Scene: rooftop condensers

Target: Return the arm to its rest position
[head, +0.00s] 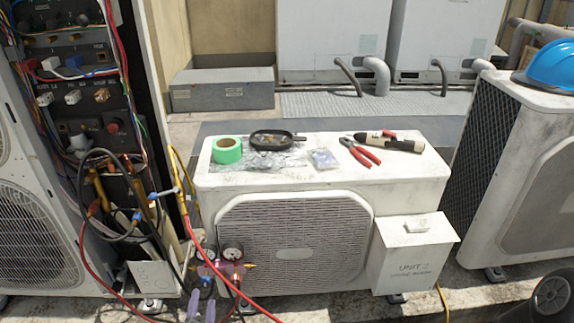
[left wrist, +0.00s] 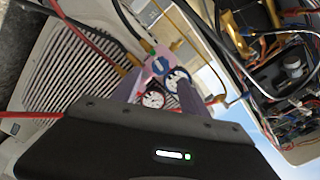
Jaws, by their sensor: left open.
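My left gripper (head: 202,307) shows at the bottom of the head view, low in front of the middle condenser unit (head: 410,184). Its two purple-grey fingers are apart, and they also show in the left wrist view (left wrist: 160,88). A pink gauge manifold with two round dials (head: 231,253) hangs just beyond the fingertips among hoses. In the left wrist view the dials (left wrist: 176,82) appear between and beside the fingers. I cannot tell whether the fingers touch the manifold. My right gripper is in neither view.
An open electrical panel (head: 75,85) with loose wires and hoses stands at left. A red hose (head: 215,255) crosses near my gripper. Green tape (head: 227,150), red pliers (head: 360,152) and other tools lie on the middle unit. A blue helmet (head: 550,66) sits on the right unit.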

